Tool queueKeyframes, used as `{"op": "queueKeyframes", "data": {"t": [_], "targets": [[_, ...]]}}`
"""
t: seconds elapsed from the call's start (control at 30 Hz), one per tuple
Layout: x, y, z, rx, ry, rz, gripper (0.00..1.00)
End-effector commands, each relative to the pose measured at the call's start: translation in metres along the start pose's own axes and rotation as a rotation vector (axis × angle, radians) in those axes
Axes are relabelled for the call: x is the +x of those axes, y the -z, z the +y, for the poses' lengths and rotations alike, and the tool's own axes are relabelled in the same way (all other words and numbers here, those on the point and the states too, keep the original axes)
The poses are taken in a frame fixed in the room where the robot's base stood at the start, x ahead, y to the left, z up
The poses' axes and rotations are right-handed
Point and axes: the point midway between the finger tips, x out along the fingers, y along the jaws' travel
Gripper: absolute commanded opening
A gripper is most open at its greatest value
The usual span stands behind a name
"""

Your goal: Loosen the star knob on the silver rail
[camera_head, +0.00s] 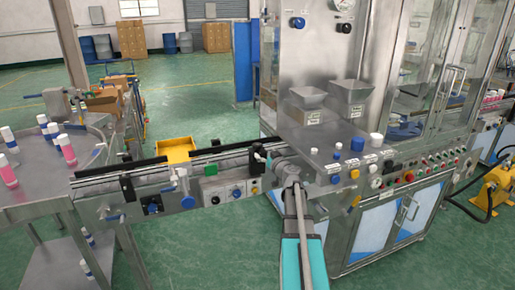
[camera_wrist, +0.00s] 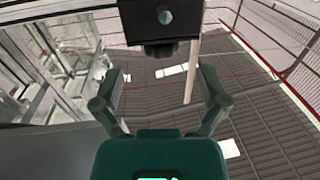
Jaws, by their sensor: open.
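The silver rail (camera_head: 150,178) is the long metal conveyor running from the left table to the machine. Below its front side are a dark knob with a blue centre (camera_head: 152,208) and a round blue knob (camera_head: 187,202). I cannot tell at this size which knob is star-shaped. My gripper (camera_head: 262,155) is small and dark at the rail's right end, beside the machine, right of both knobs and apart from them. In the wrist view my gripper (camera_wrist: 162,88) has its fingers spread, with nothing between them. No star knob is recognisable in that view.
A black bracket (camera_head: 127,188) rises at the rail's left part. A yellow bin (camera_head: 176,150) is behind the rail. The left table (camera_head: 35,190) carries several bottles. The machine (camera_head: 310,145) stands close to my arm. The wrist view faces mostly the corrugated roof (camera_wrist: 265,110).

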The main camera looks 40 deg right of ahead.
Motion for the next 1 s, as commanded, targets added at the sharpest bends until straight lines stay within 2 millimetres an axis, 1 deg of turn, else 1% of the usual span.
{"op": "queueKeyframes", "data": {"t": [0.03,0.2,0.4,0.6,0.9,0.97,1.0], "targets": [[0.012,0.000,0.001,0.000,0.001,0.000,0.93],[0.037,0.000,0.001,0.000,0.001,0.000,0.93],[0.057,0.000,0.001,0.000,0.001,0.000,0.93],[0.065,0.000,0.000,0.000,0.000,0.000,0.93],[0.065,0.000,0.000,0.000,0.000,0.000,0.93],[0.065,0.000,0.000,0.000,0.000,0.000,0.84],[0.065,0.000,0.000,0.000,0.000,0.000,0.77]]}}
